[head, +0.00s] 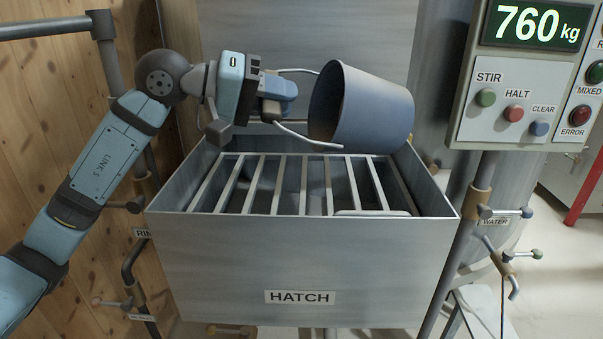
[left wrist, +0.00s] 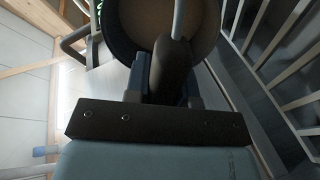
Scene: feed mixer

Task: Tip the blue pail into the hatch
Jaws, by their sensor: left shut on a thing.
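The blue pail (head: 372,108) is held in the air above the hatch (head: 300,255). It is tipped on its side, with its open mouth facing left toward my left gripper (head: 278,98). My left gripper is shut on the pail's handle grip. In the left wrist view the pail's mouth (left wrist: 160,22) shows a brown inside, with the handle running across it; whether it holds feed I cannot tell. The hatch is a grey metal box with a bar grate (head: 265,185) across its open top. My right gripper is not in view.
A control panel (head: 520,80) at the right reads 760 kg, with STIR, HALT and CLEAR buttons. Pipes and valves (head: 500,212), one labelled WATER, stand right of the hatch. More valves and a plank wall (head: 40,130) are at the left.

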